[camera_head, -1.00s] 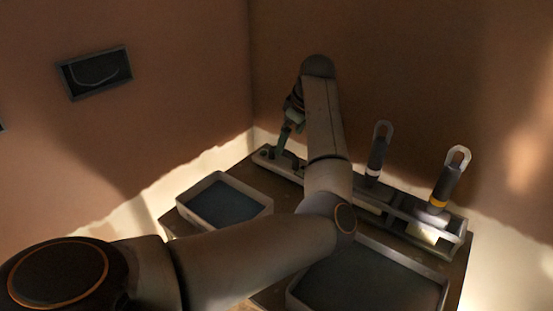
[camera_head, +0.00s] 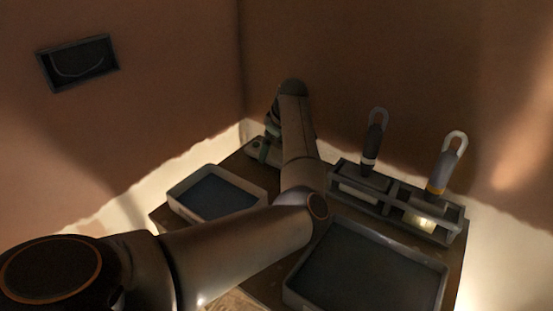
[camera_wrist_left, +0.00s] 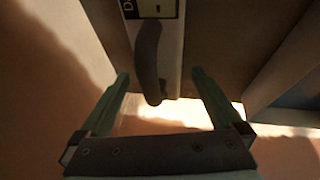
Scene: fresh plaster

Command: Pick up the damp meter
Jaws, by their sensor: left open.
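The damp meter (camera_wrist_left: 168,55) shows in the left wrist view as a pale grey body with a small display, a partly cut-off label and a dark curved grip. My left gripper (camera_wrist_left: 160,76) is open, with one green finger on each side of the meter and a visible gap to both. In the head view my left gripper (camera_head: 268,140) is low at the far-left corner of the table, partly behind my own arm. A pale grey shape lies there under it, mostly hidden. My right gripper is not in view.
A small tray (camera_head: 174,199) stands left of my arm and a larger tray (camera_head: 440,284) stands to the right. A rack (camera_head: 398,196) behind holds two upright tools with looped handles. Walls close in behind and left. A recessed box (camera_head: 78,63) is on the left wall.

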